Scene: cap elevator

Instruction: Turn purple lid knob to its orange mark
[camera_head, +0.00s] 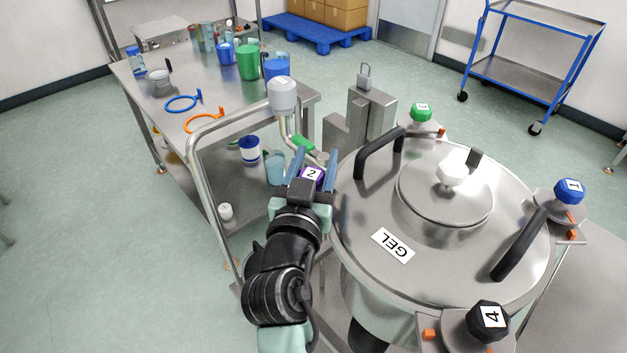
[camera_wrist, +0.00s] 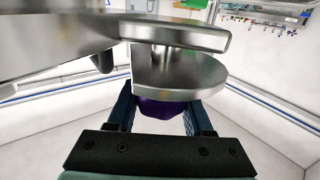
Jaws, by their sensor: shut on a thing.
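The purple knob (camera_head: 313,177), labelled 2, sits at the left edge of the steel vessel lid (camera_head: 350,240) marked GEL. My gripper (camera_head: 311,170) reaches it from the front, with its blue fingers on either side of the knob, shut on it. In the wrist view the purple knob (camera_wrist: 166,108) shows between my dark fingers (camera_wrist: 160,112), below a steel bracket (camera_wrist: 180,85). The orange mark by this knob cannot be seen in either view. The knob's turned angle cannot be told.
Other lid knobs are green (camera_head: 421,113), blue (camera_head: 569,190) and black (camera_head: 488,320), with orange marks beside them. Black handles (camera_head: 380,152) rise from the lid. A steel table (camera_head: 150,105) with cups and rings stands left, and a metal rail (camera_head: 205,190) runs close to my arm.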

